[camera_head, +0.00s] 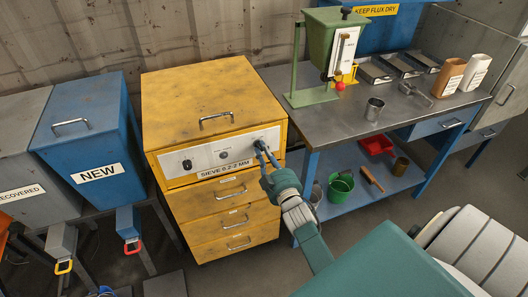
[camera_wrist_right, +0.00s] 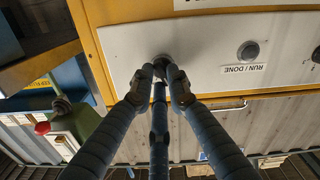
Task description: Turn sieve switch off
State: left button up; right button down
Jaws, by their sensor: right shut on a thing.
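The yellow sieve cabinet (camera_head: 208,115), labelled SIEVE 0.2-2 MM, has a white front panel (camera_head: 205,158). The panel also shows in the wrist view (camera_wrist_right: 205,55), upside down. My right gripper (camera_head: 261,147) reaches the panel's right end in the head view. In the wrist view, my right gripper (camera_wrist_right: 161,73) has its fingertips closed around a small dark switch (camera_wrist_right: 162,60) on the panel. The fingers hide most of it, so its turned position cannot be told. A round RUN DONE lamp (camera_wrist_right: 248,51) looks dark grey. A dark knob (camera_head: 187,164) sits at the panel's left end. My left gripper is not in view.
Left is a blue NEW bin (camera_head: 85,130). Cabinet drawer handles (camera_head: 232,194) stick out below the panel.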

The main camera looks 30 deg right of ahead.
jog(key=shift+n, duration=0.6)
jog(key=c, duration=1.7)
grip_release()
jog(key=v, duration=1.2)
jog(key=shift+a, duration=0.1)
